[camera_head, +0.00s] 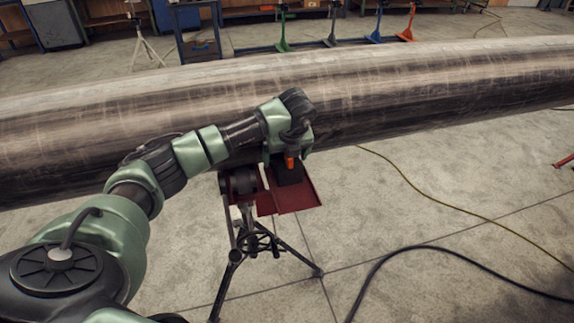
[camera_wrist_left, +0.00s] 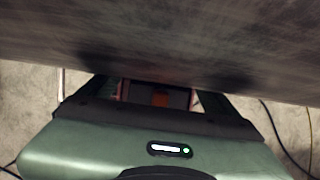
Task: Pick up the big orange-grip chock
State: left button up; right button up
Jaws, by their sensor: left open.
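The big orange-grip chock (camera_head: 287,171) is a dark block with an orange grip, on a red tray (camera_head: 300,197) on a tripod stand beside the pipe. My left gripper (camera_head: 289,158) is above the chock at its orange grip, and its wrist hides part of it. In the left wrist view the orange grip (camera_wrist_left: 160,99) shows between the two fingers of my left gripper (camera_wrist_left: 158,97), which is open. Whether a finger touches the grip cannot be told. My right gripper is not in view.
A large dark steel pipe (camera_head: 420,95) runs across the scene close behind my left gripper; it also fills the top of the left wrist view (camera_wrist_left: 160,40). A black cable (camera_head: 440,249) and a yellow cable (camera_head: 430,197) lie on the floor at right. Coloured stands (camera_head: 375,30) are behind the pipe.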

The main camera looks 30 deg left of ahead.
pick_arm(q)
jog(key=shift+f, duration=0.1)
jog(key=c, duration=0.7)
jog(key=shift+w, duration=0.1)
grip_shut()
